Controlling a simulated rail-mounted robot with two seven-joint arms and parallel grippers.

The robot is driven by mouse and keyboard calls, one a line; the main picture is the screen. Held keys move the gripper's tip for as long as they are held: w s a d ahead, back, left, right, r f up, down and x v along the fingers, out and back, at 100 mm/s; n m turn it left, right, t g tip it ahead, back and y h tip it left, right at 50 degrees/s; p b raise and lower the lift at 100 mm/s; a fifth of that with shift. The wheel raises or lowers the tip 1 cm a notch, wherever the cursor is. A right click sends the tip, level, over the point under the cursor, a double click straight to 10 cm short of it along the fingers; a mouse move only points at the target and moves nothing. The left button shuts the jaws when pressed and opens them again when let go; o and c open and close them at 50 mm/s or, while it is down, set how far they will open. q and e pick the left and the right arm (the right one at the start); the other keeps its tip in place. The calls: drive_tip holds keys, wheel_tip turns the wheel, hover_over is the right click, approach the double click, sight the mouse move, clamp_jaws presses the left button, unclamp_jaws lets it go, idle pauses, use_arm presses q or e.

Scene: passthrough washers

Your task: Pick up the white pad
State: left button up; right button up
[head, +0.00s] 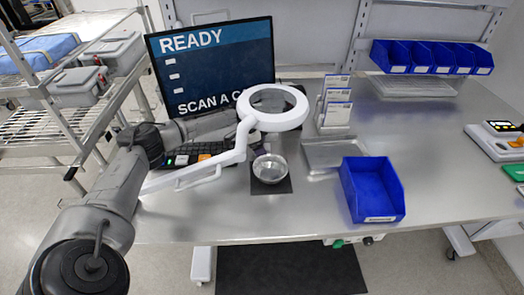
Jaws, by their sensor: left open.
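I cannot make out a white pad for certain anywhere in the head view. A round silver bowl (270,168) stands on a small dark mat (284,187) near the middle of the table; its inside looks pale and shiny. My left gripper (257,146) is open, just behind and above the bowl. It is partly hidden by the white magnifier lamp (299,117), whose ring and arm pass in front of it. No object shows between its fingers. My right gripper is out of view.
A blue bin (372,190) stands right of the bowl, with a metal tray (333,153) and a card holder (335,103) behind. A monitor (215,62) and keyboard (185,156) are at left. Blue bins (420,56) hang at the back. The table's right middle is clear.

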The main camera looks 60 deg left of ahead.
use_arm(q)
drive_tip(key=shift+f, duration=0.2)
drive_tip(key=shift+c, duration=0.7)
drive_tip(key=c, duration=0.8)
drive_tip(key=shift+c, duration=0.2)
drive_tip(key=shift+r, duration=0.1)
drive_tip(key=shift+r, duration=0.4)
drive_tip(key=v, duration=0.2)
drive_tip(key=shift+d+r+p, duration=0.25)
drive_tip(key=shift+r+p, duration=0.15)
drive_tip(key=s+d, duration=0.1)
drive_tip(key=s, duration=0.4)
drive_tip(key=s+d+p, duration=0.1)
drive_tip(key=s+d, duration=0.1)
drive_tip(key=s, duration=0.4)
drive_tip(key=s+d, duration=0.2)
drive_tip(key=s, duration=0.3)
drive_tip(key=shift+s+d+p, duration=0.2)
drive_tip(key=shift+p, duration=0.15)
